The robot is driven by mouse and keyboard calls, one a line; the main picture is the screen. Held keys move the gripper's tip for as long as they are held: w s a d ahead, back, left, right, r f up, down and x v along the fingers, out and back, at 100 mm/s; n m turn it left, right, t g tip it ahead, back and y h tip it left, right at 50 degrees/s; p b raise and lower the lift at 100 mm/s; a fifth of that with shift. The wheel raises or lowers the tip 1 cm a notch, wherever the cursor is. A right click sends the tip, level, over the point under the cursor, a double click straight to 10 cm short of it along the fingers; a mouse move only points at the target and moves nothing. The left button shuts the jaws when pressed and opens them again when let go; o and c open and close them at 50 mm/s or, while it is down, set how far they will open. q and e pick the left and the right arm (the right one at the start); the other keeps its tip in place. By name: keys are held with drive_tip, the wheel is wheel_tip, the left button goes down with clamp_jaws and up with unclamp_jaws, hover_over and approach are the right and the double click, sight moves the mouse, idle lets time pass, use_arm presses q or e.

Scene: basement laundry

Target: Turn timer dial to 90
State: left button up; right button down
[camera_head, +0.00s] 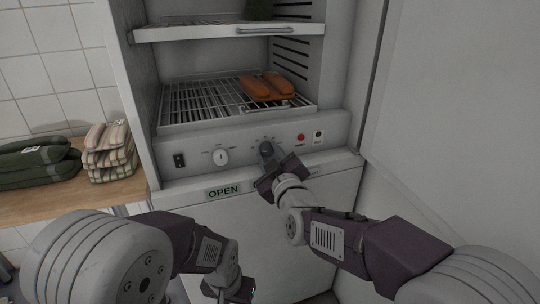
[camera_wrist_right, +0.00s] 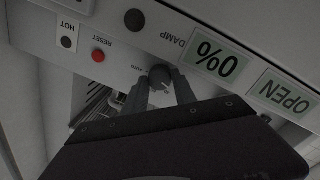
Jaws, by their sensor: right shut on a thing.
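The control panel (camera_head: 240,144) runs across the cabinet below the wire shelf. A dark dial (camera_head: 266,148) with small marks above it sits near its middle; its numbers are too small to read. My right gripper (camera_head: 267,158) is at this dial. In the right wrist view, upside down, the dial (camera_wrist_right: 160,77) sits between the two fingertips (camera_wrist_right: 159,88), which are shut on it. A small light mark shows on the dial, but its setting cannot be read. My left gripper (camera_head: 236,286) is low in the head view, away from the panel, its jaws unclear.
A white dial (camera_head: 220,157) and a black switch (camera_head: 179,160) are left of the gripped dial; a red reset button (camera_head: 301,137) is right. Signs read OPEN (camera_head: 223,191) and 0% (camera_wrist_right: 217,63). Orange items (camera_head: 267,86) lie on the wire shelf (camera_head: 190,103). Folded cloths (camera_head: 107,152) rest left.

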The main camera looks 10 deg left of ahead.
drive_tip(key=m, duration=0.6)
drive_tip(key=shift+b, duration=0.4)
drive_tip(key=m+g+b, duration=0.1)
drive_tip(key=m+b, duration=0.1)
drive_tip(key=m, duration=0.2)
drive_tip(key=shift+f, duration=0.1)
drive_tip(key=shift+m+b, duration=0.75)
drive_tip(key=shift+m, duration=0.15)
drive_tip(key=m+b, duration=0.6)
drive_tip(key=shift+w+d+f+g+y, duration=0.1)
drive_tip(key=shift+g+y, duration=0.2)
drive_tip(key=shift+y, duration=0.1)
drive_tip(key=shift+m+b, duration=0.7)
drive_tip(key=shift+b, duration=0.1)
drive_tip(key=shift+r+m+b, duration=0.2)
drive_tip(key=shift+m+b, duration=0.6)
drive_tip(key=shift+m, duration=0.4)
